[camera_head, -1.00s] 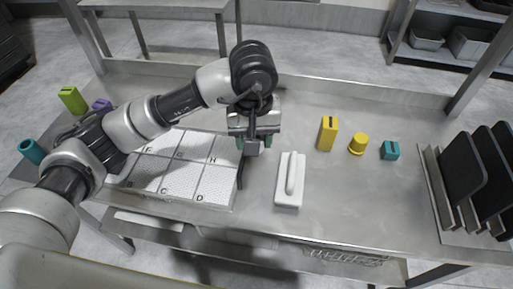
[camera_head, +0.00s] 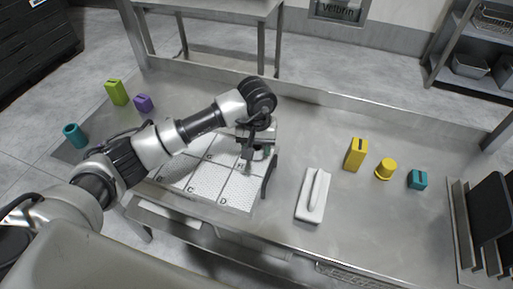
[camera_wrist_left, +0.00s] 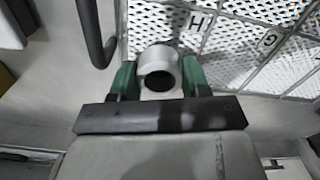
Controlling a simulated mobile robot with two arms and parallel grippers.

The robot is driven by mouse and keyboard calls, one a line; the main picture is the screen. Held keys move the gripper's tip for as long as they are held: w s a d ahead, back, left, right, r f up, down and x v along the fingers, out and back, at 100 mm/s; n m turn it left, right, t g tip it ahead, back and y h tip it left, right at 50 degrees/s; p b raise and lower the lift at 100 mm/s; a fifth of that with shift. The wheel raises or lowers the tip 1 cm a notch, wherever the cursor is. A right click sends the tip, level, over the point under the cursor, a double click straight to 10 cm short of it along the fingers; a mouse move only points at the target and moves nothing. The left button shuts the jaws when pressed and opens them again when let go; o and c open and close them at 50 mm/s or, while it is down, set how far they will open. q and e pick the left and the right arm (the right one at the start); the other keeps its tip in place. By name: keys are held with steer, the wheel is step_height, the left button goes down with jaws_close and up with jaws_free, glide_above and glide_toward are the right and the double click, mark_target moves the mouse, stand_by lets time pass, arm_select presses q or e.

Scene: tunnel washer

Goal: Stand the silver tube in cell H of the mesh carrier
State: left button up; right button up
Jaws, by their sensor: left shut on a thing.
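The mesh carrier (camera_head: 238,190) is a white perforated tray with lettered cells on the steel table. Its cell H (camera_wrist_left: 155,22) shows in the left wrist view, with the letter H at its corner. My left gripper (camera_head: 259,153) is over the carrier's far right part, near the dark side handle. In the left wrist view its green fingertips (camera_wrist_left: 160,80) are shut on the silver tube (camera_wrist_left: 158,60), whose open end faces the camera. The tube overlaps the near edge of cell H in that view; its lower end is hidden, so its height cannot be told. My right gripper is not in view.
A white handled block (camera_head: 313,196) lies right of the carrier. A yellow block (camera_head: 356,154), a yellow cylinder (camera_head: 385,169) and a teal block (camera_head: 418,180) stand further right, before a dark rack (camera_head: 490,220). Green (camera_head: 117,92), purple (camera_head: 143,103) and teal (camera_head: 74,135) pieces stand left.

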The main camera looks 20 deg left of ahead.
arm_select(q)
steer(key=shift+f, duration=0.8)
steer(key=shift+f, duration=0.2)
steer(key=o, duration=0.7)
